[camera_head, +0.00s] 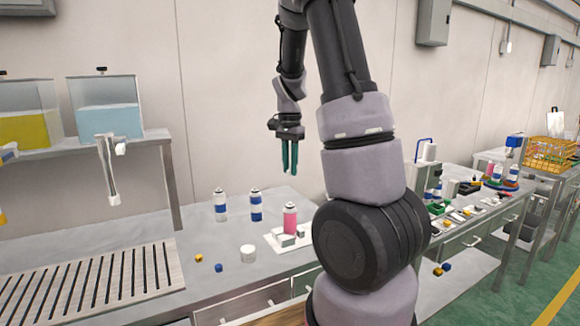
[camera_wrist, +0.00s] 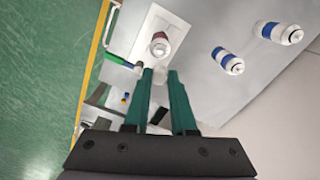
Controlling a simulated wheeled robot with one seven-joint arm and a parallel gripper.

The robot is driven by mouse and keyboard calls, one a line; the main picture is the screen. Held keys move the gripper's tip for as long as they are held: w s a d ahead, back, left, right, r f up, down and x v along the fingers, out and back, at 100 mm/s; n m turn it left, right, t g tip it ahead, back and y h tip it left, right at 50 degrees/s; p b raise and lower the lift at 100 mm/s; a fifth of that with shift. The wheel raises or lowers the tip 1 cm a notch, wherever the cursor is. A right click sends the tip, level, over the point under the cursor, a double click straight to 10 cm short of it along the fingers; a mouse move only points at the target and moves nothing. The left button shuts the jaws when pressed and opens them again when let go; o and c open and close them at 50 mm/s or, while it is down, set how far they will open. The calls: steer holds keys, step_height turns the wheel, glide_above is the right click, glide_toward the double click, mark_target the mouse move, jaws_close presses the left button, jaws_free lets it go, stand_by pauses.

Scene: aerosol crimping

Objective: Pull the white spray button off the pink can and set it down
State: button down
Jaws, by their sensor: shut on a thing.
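The pink can (camera_head: 290,219) stands upright on a white plate (camera_head: 271,240) on the grey bench. The wrist view shows it from above, its pale domed top (camera_wrist: 160,45) beyond my fingertips. My gripper (camera_head: 290,172) hangs in the air well above the bench, its green fingers pointing down. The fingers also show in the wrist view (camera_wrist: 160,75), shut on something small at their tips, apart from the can. It is taken to be the white spray button, though it is too small and hidden to make out clearly.
Two blue-and-white cans (camera_head: 221,206) (camera_head: 255,205) stand behind the pink can. A white round pot (camera_head: 248,253), a yellow piece (camera_head: 199,257) and a blue piece (camera_head: 219,267) lie on the bench in front. A slatted rack (camera_head: 95,278) is at the left.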

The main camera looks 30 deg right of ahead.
steer(key=shift+r, duration=2.25)
